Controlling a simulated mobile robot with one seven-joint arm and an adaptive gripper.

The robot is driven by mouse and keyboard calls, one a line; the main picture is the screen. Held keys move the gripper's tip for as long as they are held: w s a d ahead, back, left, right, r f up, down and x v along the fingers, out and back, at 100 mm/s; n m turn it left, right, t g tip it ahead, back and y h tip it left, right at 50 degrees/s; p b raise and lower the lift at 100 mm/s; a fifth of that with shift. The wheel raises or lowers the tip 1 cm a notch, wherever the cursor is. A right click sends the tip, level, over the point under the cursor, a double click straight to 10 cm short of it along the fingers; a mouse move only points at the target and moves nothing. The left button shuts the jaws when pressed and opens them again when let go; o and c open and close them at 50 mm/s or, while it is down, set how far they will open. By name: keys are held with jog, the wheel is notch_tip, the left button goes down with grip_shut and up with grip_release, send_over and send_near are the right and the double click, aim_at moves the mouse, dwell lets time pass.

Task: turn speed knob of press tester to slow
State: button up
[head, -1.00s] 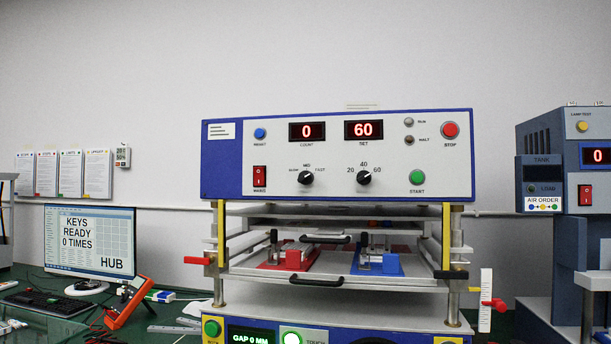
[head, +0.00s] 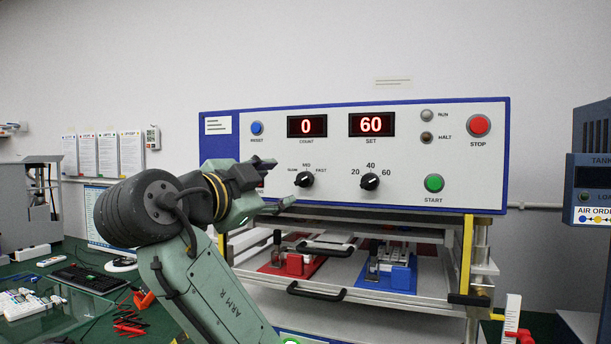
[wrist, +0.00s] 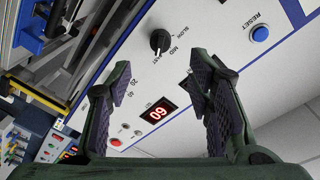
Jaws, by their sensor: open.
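The press tester (head: 460,150) has a white front panel with a blue frame. Its speed knob (head: 304,180) is black, under SLOW, MID and FAST marks. In the wrist view the speed knob (wrist: 160,41) lies beyond the fingertips, above the gap between them; its pale mark seems to face the FAST side, but it is small. My gripper (head: 268,195) is in front of the panel, just left of the speed knob in the head view. In the wrist view my gripper (wrist: 165,82) is open and empty, with no finger touching the knob. My gripper hides the panel's lower left.
The set knob (head: 370,182) sits to the right, with the green start button (head: 434,183) beyond it. The count display (head: 307,126) reads 0 and the set display (head: 371,124) reads 60. A tray with red and blue fixtures (head: 398,277) lies below the panel.

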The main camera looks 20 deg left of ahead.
aim_at(299, 181)
jog(key=w+p, duration=0.1)
jog(key=w, duration=0.2)
jog(key=w+p, duration=0.1)
jog(key=w, duration=0.1)
jog(key=w+d+p, duration=0.1)
jog(key=w, duration=0.2)
jog(key=shift+w, duration=0.3)
jog(key=shift+w+p, duration=0.4)
jog(key=shift+w, duration=0.3)
jog(key=shift+c, duration=0.3)
grip_shut()
